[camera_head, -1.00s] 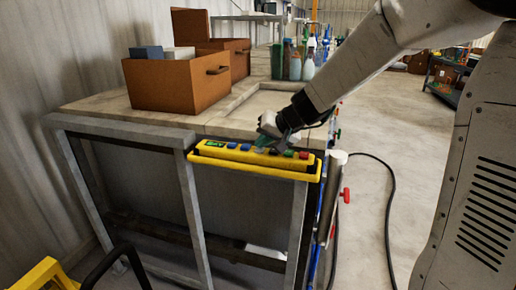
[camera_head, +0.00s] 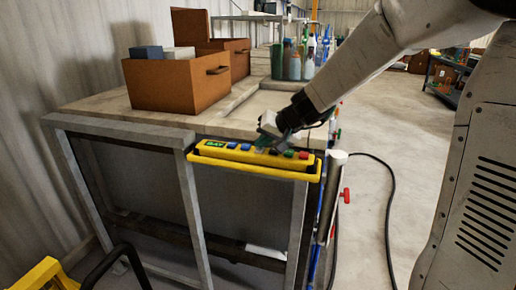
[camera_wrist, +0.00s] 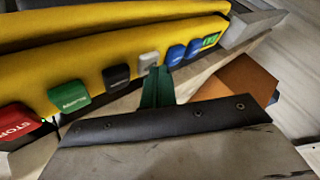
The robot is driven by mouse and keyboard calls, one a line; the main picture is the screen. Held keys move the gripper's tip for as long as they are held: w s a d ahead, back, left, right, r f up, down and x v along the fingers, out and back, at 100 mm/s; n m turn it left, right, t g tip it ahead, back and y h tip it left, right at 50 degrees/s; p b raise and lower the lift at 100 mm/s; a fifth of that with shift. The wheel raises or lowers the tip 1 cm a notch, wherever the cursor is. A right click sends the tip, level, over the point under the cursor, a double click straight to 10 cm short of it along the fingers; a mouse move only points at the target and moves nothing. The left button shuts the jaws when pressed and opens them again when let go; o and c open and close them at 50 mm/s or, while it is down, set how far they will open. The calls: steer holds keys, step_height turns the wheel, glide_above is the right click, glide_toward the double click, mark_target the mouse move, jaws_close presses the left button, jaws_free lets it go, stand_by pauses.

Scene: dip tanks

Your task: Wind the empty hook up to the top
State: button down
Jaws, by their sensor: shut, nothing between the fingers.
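A yellow control box (camera_head: 215,150) lies along the near edge of the bench, with a row of coloured buttons. In the wrist view the yellow box (camera_wrist: 200,34) carries a red STOP button (camera_wrist: 15,121), a green button (camera_wrist: 69,90), a black button (camera_wrist: 117,77), a pale grey button (camera_wrist: 149,60) and two blue buttons (camera_wrist: 176,54). A small green display (camera_wrist: 210,41) is at its far end. My gripper (camera_head: 266,143) is shut and empty over the box. Its green fingertips (camera_wrist: 156,85) are at the grey button; I cannot tell whether they touch. No hook is in view.
An open brown box (camera_head: 175,85) with blocks in it stands on the bench (camera_head: 95,105). Several bottles (camera_head: 294,62) stand farther back. A pale cylinder with a red handle (camera_head: 347,195) is right of the bench. A black cable (camera_head: 391,200) lies on the open floor.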

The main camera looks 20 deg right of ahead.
mark_target(263, 150)
steer(key=shift+r, duration=0.85)
steer(key=shift+r, duration=2.5)
